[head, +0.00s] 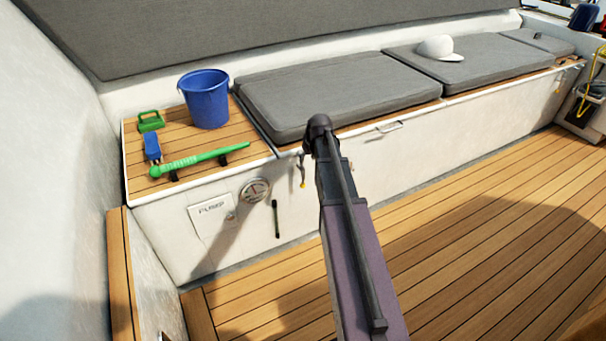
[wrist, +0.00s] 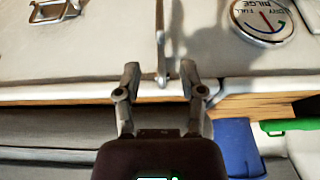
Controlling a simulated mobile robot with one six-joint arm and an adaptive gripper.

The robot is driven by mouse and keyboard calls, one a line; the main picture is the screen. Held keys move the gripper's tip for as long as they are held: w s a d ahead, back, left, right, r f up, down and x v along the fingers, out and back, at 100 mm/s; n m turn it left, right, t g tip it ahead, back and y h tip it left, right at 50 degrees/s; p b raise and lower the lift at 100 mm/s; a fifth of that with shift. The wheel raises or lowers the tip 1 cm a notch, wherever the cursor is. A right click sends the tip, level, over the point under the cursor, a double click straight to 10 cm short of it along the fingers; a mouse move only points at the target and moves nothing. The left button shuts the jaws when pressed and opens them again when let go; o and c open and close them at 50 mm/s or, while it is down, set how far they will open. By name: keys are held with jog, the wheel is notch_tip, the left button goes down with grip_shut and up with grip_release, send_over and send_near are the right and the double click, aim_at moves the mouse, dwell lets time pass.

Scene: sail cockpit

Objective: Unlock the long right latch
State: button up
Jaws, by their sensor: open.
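A long, thin metal latch (wrist: 161,40) hangs on the white locker front in the wrist view. Its end at the locker's edge lies between my fingertips, with a gap to each finger; I cannot tell whether they touch at depth. In the head view what looks like the same latch (head: 302,172), with a yellow tip, shows just left of my arm. My gripper (wrist: 160,68) is open and empty, its two fingers on either side of the latch.
A metal handle (head: 390,127) is on the locker front to the right. A blue bucket (head: 205,100) and green winch handle (head: 200,160) are on the bench. Grey cushions (head: 335,98) lie above. The wooden deck is clear.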

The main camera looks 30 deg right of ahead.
aim_at(304, 168)
jog(key=shift+b+x, duration=3.55)
jog(key=shift+x, duration=0.6)
grip_shut()
jog(key=shift+a, duration=0.1)
